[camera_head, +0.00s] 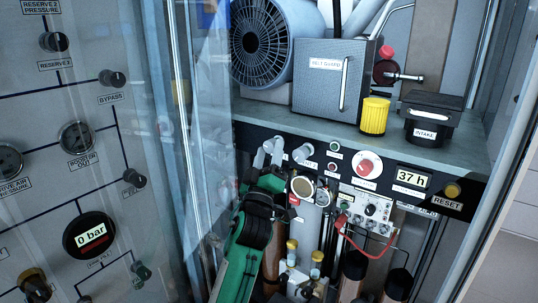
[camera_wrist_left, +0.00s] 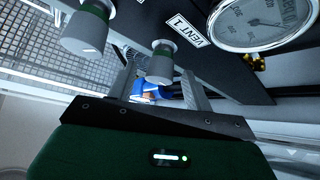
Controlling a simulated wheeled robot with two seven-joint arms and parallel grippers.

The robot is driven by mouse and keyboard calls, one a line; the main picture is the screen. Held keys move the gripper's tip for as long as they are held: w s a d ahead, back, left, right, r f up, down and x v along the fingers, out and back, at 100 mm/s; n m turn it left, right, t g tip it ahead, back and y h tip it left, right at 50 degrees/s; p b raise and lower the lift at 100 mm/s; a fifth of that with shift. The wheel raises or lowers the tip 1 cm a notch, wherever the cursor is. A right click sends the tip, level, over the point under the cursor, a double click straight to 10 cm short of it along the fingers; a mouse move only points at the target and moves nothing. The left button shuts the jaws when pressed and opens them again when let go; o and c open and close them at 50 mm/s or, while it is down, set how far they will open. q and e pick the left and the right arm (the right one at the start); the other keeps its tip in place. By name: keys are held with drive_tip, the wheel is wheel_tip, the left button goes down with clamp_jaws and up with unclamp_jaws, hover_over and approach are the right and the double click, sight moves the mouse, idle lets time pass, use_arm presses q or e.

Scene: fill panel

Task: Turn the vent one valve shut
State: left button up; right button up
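The vent one valve (camera_wrist_left: 161,62) is a pale grey round knob with a green ring at its base, beside a white "VENT 1" label (camera_wrist_left: 188,30) in the left wrist view. My left gripper (camera_wrist_left: 160,80) is open, with one finger on each side of this knob; I cannot tell whether they touch it. In the head view my left gripper (camera_head: 268,153) reaches up from below to the dark panel strip under the shelf, and its fingers largely hide the knob there. My right gripper is not in view.
A similar grey knob (camera_wrist_left: 88,32) is close by on the left in the wrist view. A round gauge (camera_head: 302,187) sits right of my gripper in the head view. Another grey knob (camera_head: 302,152) and a red button (camera_head: 366,166) are farther right. A glass door stands left.

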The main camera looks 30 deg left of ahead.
use_arm(q)
drive_tip(key=b+v, duration=0.5)
drive_tip(key=v, duration=0.8)
drive_tip(key=shift+s+f, duration=0.2)
drive_tip(key=shift+s, duration=0.1)
drive_tip(key=shift+d, duration=0.1)
